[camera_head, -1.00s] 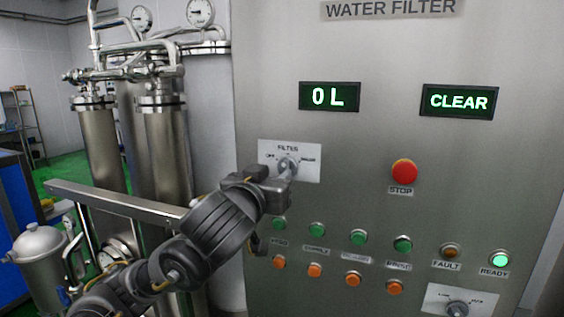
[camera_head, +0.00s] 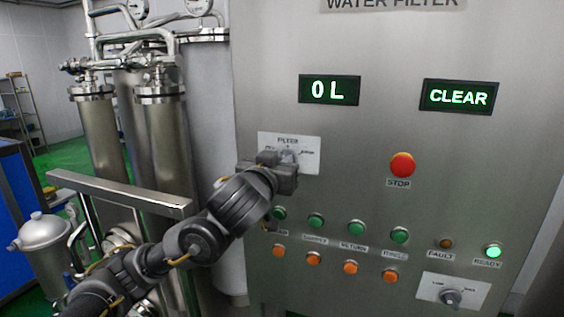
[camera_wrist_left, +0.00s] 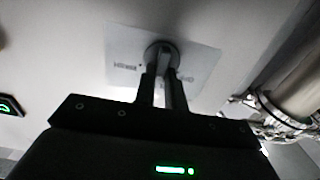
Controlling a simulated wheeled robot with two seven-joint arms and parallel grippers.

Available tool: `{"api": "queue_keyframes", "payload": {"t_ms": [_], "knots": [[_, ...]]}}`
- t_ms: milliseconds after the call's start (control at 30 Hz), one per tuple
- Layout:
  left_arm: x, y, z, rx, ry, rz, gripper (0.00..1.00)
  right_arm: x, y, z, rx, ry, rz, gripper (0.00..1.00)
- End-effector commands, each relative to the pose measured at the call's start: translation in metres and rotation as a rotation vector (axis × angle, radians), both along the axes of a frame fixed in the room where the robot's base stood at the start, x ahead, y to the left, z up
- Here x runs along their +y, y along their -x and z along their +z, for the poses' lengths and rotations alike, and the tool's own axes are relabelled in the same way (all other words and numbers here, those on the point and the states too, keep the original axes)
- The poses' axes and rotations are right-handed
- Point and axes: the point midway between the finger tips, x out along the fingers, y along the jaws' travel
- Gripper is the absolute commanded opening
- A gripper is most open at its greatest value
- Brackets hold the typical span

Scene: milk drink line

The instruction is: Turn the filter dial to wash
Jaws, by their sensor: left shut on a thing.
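The filter dial (camera_head: 288,155) is a grey knob on a white label plate (camera_head: 309,162) at the left of the steel panel. My left gripper (camera_head: 281,164) is at the dial, its fingers shut on the knob and covering much of it. In the left wrist view the dial (camera_wrist_left: 161,52) sits between the two fingertips of my left gripper (camera_wrist_left: 163,75), in front of the white plate. The plate's lettering is too blurred there to read the dial's setting. My right gripper does not show.
Two green displays read "0 L" (camera_head: 330,90) and "CLEAR" (camera_head: 458,96). A red stop button (camera_head: 402,164) is right of the dial. Green and orange buttons lie below, with a lit ready lamp (camera_head: 493,251) and a second dial (camera_head: 451,297). Steel filter columns (camera_head: 163,145) stand at left.

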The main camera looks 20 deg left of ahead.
Motion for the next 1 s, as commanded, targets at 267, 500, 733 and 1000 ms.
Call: {"api": "queue_keyframes", "payload": {"t_ms": [267, 500, 733, 1000], "knots": [[-0.0003, 0.0001, -0.0003, -0.001, -0.019, 0.000, 0.00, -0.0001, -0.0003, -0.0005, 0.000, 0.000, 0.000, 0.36], [-0.0012, 0.0001, -0.0008, -0.007, -0.132, 0.000, 0.00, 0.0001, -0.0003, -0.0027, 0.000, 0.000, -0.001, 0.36], [-0.0031, 0.0002, -0.0012, -0.020, -0.328, 0.000, 0.00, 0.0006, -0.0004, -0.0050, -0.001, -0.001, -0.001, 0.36], [-0.0055, 0.0004, -0.0013, -0.038, -0.586, 0.001, 0.00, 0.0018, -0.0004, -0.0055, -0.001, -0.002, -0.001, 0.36]]}}
